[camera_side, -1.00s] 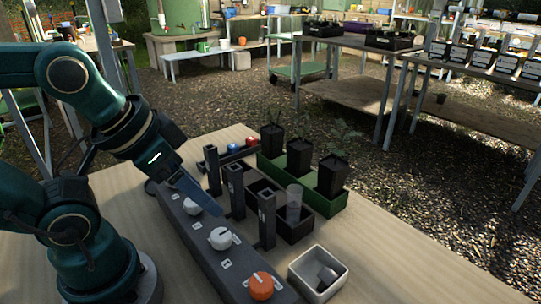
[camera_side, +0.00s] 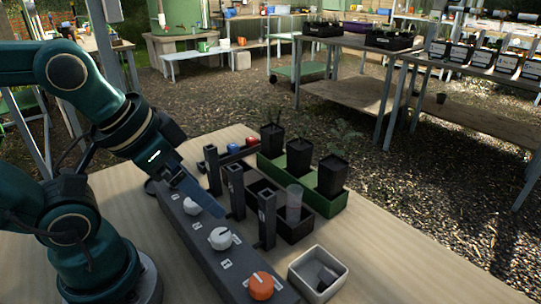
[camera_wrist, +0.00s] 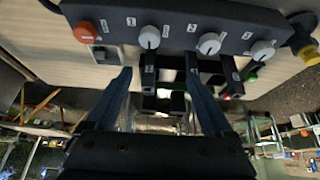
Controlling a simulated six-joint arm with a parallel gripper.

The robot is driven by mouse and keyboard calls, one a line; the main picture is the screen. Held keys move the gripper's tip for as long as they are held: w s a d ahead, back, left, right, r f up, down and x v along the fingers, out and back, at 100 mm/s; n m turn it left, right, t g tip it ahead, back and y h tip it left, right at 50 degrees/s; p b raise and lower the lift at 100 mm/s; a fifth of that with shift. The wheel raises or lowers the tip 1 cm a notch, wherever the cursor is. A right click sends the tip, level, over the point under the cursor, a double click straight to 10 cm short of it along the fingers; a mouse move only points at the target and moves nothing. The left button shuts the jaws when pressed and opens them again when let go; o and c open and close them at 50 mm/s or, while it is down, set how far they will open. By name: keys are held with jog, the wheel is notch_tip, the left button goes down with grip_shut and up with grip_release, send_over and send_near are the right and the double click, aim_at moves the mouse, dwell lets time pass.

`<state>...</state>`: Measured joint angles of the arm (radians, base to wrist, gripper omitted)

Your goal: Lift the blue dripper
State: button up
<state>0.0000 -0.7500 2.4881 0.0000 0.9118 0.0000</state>
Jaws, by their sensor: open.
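The blue dripper (camera_side: 233,148) is a small blue piece low on a dark holder at the back of the wooden table, with a red one beside it. I cannot make it out in the wrist view. My gripper (camera_side: 206,203) is over the dark dial panel, well short of the dripper and apart from it. In the wrist view, my gripper's two blue fingers (camera_wrist: 158,72) are spread wide, with nothing held between them. The upright posts and the dial panel show beyond the fingers.
The panel has white knobs (camera_side: 220,238) and an orange knob (camera_side: 261,285). Black upright posts (camera_side: 266,220) stand near a clear cylinder (camera_side: 294,204). A green tray (camera_side: 330,207) holds black pots. A white box (camera_side: 318,274) is at the front. The table's right side is clear.

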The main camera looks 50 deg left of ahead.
jog(key=w+a+r+n, duration=0.2)
jog(key=w+r+n, duration=0.4)
jog(key=r+n, duration=0.2)
jog(key=n, duration=3.2)
send_over(231, 146)
jog(key=s, duration=0.3)
notch_tip(231, 146, down, 4)
jog(key=shift+t+y, duration=0.3)
jog(key=shift+t, duration=0.1)
notch_tip(231, 146, down, 14)
jog(key=shift+d+r, duration=0.1)
jog(key=shift+r, duration=0.05)
jog(key=shift+x, duration=2.65)
